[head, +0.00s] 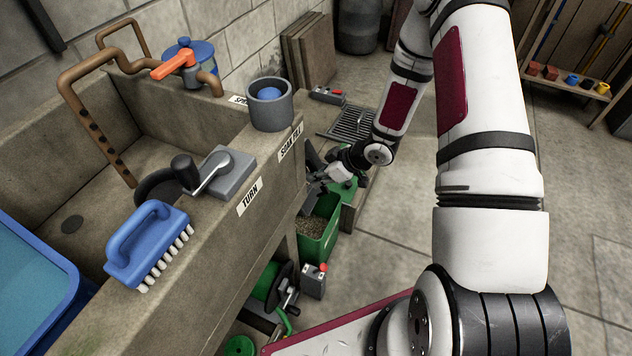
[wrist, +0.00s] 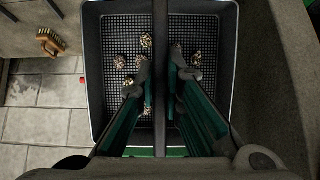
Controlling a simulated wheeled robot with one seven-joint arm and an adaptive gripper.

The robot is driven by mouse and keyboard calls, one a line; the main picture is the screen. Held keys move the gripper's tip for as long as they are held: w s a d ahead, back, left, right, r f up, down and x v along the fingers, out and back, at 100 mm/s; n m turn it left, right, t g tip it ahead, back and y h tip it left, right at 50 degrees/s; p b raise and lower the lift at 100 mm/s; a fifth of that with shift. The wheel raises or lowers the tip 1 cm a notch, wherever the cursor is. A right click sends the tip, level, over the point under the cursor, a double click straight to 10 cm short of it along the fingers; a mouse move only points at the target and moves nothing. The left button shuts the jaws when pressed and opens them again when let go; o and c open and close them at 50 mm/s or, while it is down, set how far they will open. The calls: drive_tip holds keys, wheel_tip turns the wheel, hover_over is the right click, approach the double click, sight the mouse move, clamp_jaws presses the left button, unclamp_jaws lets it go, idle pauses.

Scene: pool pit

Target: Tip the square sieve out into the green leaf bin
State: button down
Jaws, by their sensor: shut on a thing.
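The square sieve (wrist: 97,70) is dark grey with a mesh floor and a bar (wrist: 160,35) across its middle. Several speckled lumps lie on the mesh in the wrist view. My gripper (wrist: 163,75) is shut on that bar, one finger on each side. The sieve looks roughly level from above. In the head view my gripper (head: 340,172) is low beside the stone trough, and the sieve is mostly hidden there. The green leaf bin (head: 318,235) stands on the floor beside the trough with brown litter inside. Green shows just below the sieve's near rim in the wrist view.
The stone trough (head: 245,190) stands close on the left, with a blue brush (head: 147,245), a crank and a grey cup (head: 270,105) on its ledge. A hose reel (head: 270,285) is below it. A floor drain (head: 353,123) lies behind. Floor to the right is clear.

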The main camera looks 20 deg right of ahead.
sight(321, 188)
drive_tip(key=t+y+b, duration=0.1)
drive_tip(key=b, duration=0.1)
drive_tip(key=f+b, duration=0.1)
drive_tip(key=b, duration=0.1)
drive_tip(key=f+t+y+b, duration=0.1)
drive_tip(key=b, duration=0.1)
drive_tip(key=shift+s+d+f+t+y, duration=0.1)
drive_tip(key=shift+s+d+t+y, duration=0.2)
drive_tip(key=f+t+y+b, duration=0.1)
drive_tip(key=b, duration=0.2)
drive_tip(key=shift+t+y+b, duration=0.3)
drive_tip(key=shift+b, duration=0.1)
drive_tip(key=shift+a+f+t+y, duration=0.1)
drive_tip(key=shift+t+y, duration=0.4)
drive_tip(key=shift+w+a+f+t+y, duration=0.1)
drive_tip(key=shift+f+t+y, duration=0.2)
drive_tip(key=shift+t+y, duration=0.25)
drive_tip(key=shift+w+f+t+y, duration=0.1)
drive_tip(key=shift+f+t+y, duration=0.15)
drive_tip(key=shift+t+y, duration=0.3)
